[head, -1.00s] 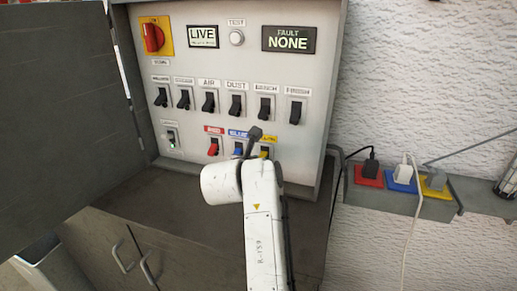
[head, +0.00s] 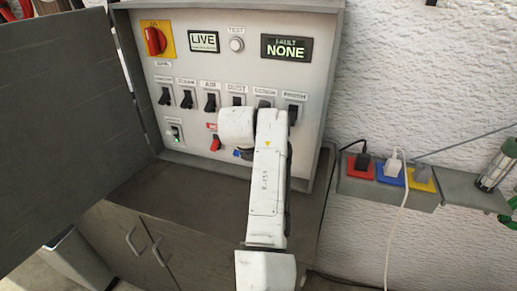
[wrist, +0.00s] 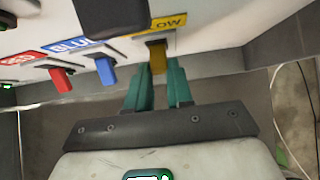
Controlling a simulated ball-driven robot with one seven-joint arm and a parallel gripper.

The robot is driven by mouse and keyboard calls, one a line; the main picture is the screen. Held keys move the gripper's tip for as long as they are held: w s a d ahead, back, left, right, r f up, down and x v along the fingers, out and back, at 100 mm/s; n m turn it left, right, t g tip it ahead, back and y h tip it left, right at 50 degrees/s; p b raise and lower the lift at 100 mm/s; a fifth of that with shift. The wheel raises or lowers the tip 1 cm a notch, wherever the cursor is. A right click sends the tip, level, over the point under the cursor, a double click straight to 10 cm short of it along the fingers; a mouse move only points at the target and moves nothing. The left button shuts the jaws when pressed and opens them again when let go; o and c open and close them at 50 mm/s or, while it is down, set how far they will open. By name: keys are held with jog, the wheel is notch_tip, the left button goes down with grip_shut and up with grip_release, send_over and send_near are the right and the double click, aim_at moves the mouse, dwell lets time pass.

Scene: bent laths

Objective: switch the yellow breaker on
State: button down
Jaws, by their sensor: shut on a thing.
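The yellow breaker (wrist: 157,58) shows in the wrist view under its yellow label, at the top middle. My gripper (wrist: 158,77) has its two teal fingers on either side of the yellow lever, shut on it. A dark block at the top of that view hides part of the panel and label. In the head view my white arm covers the yellow breaker and my gripper.
The blue breaker (wrist: 106,71) and red breaker (wrist: 61,79) sit left of the yellow one. Black switches (head: 187,99) fill the row above. The cabinet door (head: 70,130) stands open at left. Red, blue and yellow sockets (head: 422,178) are on a ledge at right.

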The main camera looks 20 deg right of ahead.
dwell(0.3)
jog(key=c, duration=1)
grip_release()
jog(key=b+v, duration=0.3)
jog(key=v, duration=0.7)
jog(key=shift+r, duration=0.35)
jog(key=shift+s+a, duration=0.1)
jog(key=shift+a, duration=0.1)
